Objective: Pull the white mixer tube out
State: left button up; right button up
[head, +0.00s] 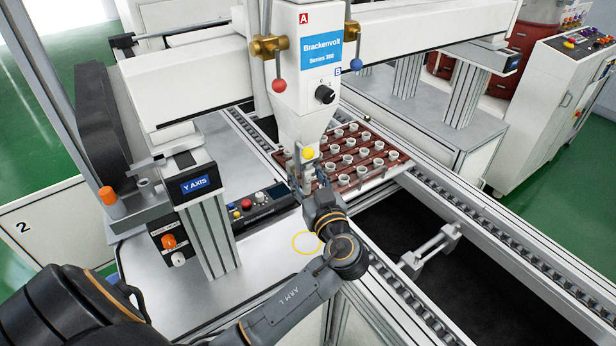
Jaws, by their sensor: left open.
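The white dispensing head (310,110) hangs from the gantry, with a yellow round part (308,153) near its lower tip. A small pale piece (308,169) shows just below the yellow part; it looks like the white mixer tube, mostly hidden by my gripper. My left gripper (306,180) is open at the lower end of the head, with its fingers around or beside this piece; I cannot tell whether they touch it. My right gripper is not in view.
A red-brown tray (345,184) with several white cups sits on the conveyor (480,220) just behind and right of my gripper. A post marked Y AXIS (208,230) and a control box (255,206) stand left. A yellow circle (306,243) marks the clear bench top.

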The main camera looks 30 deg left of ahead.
pick_arm(q)
grip_shut()
jog(key=shift+d, duration=0.2)
jog(key=shift+s+d+b, duration=0.25)
jog(key=shift+d+b, duration=0.05)
jog(key=shift+d, duration=0.15)
jog(key=d, duration=0.1)
jog(key=s+d+b, duration=0.1)
jog(key=d, duration=0.1)
jog(key=shift+s, duration=0.15)
dwell(0.4)
jog(key=shift+d+b, duration=0.2)
jog(key=shift+b, duration=0.1)
jog(key=shift+w+b+v, duration=0.25)
jog(key=shift+b+v, duration=0.55)
jog(key=shift+v, duration=0.5)
